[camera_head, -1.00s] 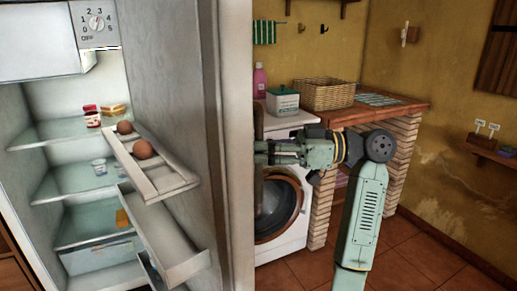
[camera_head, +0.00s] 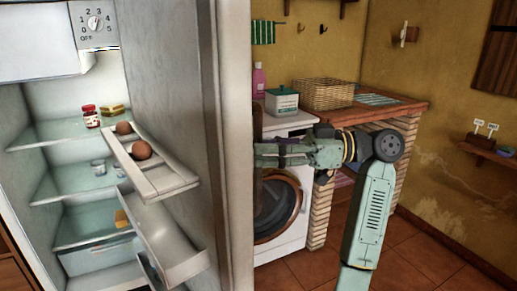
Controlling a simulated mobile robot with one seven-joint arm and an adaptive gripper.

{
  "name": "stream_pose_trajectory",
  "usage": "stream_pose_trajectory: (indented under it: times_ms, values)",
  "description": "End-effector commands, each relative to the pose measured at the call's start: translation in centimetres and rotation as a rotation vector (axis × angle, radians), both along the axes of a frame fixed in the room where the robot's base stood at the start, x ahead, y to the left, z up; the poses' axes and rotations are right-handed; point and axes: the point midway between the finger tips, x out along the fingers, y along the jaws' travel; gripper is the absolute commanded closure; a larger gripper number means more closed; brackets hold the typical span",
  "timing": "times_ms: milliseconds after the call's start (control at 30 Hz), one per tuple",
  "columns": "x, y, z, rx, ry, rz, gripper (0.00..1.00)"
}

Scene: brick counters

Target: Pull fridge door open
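The fridge door (camera_head: 178,75) stands open in the head view, its inner side turned to the camera. Its shelves hold brown eggs. The fridge interior (camera_head: 85,90) shows to the left, with glass shelves, jars and a drawer. My gripper (camera_head: 262,154) is at the right of the door's edge, on the outer side. Its fingers point left, and their tips are at or behind the door edge. I cannot tell whether the fingers touch the door or are shut on anything.
Tiled floor (camera_head: 415,250) is free at the lower right. A small shelf (camera_head: 488,150) is on the right wall.

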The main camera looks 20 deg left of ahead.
Motion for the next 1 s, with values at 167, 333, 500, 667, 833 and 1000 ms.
stream_pose_trajectory:
  times_ms: [167, 333, 500, 667, 833, 1000]
  values:
    - [1.9, -3.7, 0.1, 0.001, 0.002, -0.004, 0.65]
    - [3.3, -6.7, 0.1, 0.001, 0.002, -0.002, 0.65]
    - [4.2, -8.5, 0.1, 0.001, 0.000, 0.000, 0.65]
    - [4.5, -9.0, 0.1, 0.000, -0.001, 0.000, 0.65]
    - [4.5, -9.0, 0.0, 0.000, -0.001, 0.000, 0.65]
    - [4.5, -9.0, 0.0, 0.001, 0.000, 0.000, 0.65]
